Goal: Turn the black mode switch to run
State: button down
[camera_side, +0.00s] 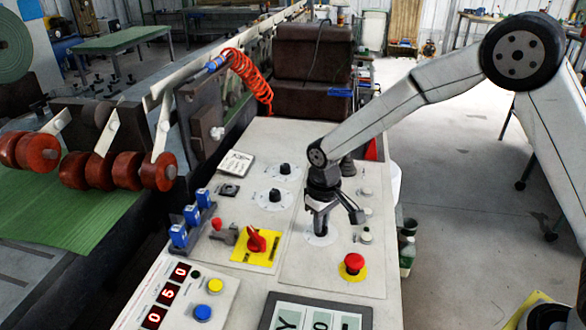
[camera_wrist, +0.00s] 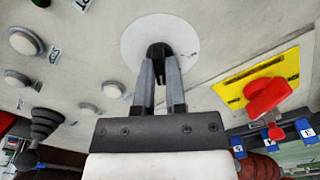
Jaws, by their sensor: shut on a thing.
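The black mode switch (camera_wrist: 159,50) sits on a round white dial plate (camera_wrist: 183,38) in the wrist view, between my fingertips. In the side view its dial plate (camera_side: 320,238) shows on the sloped panel below my gripper. My gripper (camera_side: 322,226) points down at the panel there. In the wrist view my gripper (camera_wrist: 160,62) has both fingers against the sides of the knob, shut on it. The fingers hide part of the knob, and I cannot read any position marks on the plate.
A red rotary switch on a yellow plate (camera_side: 240,257) stands left of my gripper, and a red emergency button (camera_side: 354,262) below right. Several pale buttons (camera_wrist: 113,89) and a dark lever (camera_wrist: 46,120) are nearby. Two other black knobs (camera_side: 275,195) sit farther up the panel.

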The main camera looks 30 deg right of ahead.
jog(key=shift+m, duration=1)
jog(key=c, duration=0.7)
grip_release()
jog(key=shift+r, duration=0.1)
jog(key=shift+r, duration=3.85)
